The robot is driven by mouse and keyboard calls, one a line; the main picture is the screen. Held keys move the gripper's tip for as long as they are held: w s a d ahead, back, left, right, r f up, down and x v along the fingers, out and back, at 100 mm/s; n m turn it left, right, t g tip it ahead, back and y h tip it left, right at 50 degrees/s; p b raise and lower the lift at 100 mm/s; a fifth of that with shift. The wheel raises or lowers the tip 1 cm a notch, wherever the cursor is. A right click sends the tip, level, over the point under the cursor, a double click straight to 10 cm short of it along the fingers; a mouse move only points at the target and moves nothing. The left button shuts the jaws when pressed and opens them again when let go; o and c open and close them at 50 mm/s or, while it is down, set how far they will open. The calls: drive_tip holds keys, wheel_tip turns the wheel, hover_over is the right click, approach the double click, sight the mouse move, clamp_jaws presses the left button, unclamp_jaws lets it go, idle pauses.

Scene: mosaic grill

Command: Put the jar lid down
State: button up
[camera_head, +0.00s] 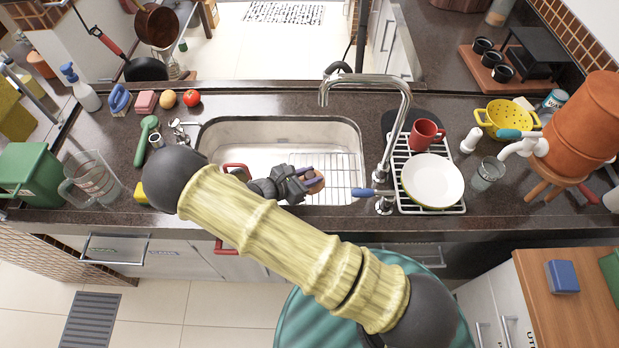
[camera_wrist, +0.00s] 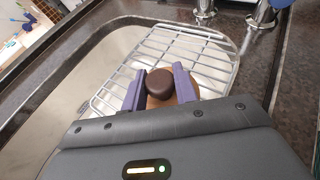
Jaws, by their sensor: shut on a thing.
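My gripper (camera_wrist: 158,92) is shut on the jar lid (camera_wrist: 166,82), a dark brown round knob on a lighter brown body, held between the two purple fingers in the wrist view. In the head view, my gripper (camera_head: 308,182) is over the right part of the sink, and a brown edge of the lid (camera_head: 317,183) shows at the fingers. A wire rack (camera_wrist: 190,48) lies beyond and below the lid in the wrist view. I cannot tell whether the lid touches it. The lid's underside is hidden.
The steel sink (camera_head: 235,133) has a tall tap (camera_head: 405,105) at its right. A dish rack with a white plate (camera_head: 432,181) and a red mug (camera_head: 425,134) stands beside it. A glass (camera_head: 487,174) and a measuring jug (camera_head: 92,180) stand on the dark counter.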

sight(310, 175)
wheel_tip(310, 175, up, 9)
drive_tip(key=shift+r+b, duration=0.1)
drive_tip(key=shift+b, duration=0.85)
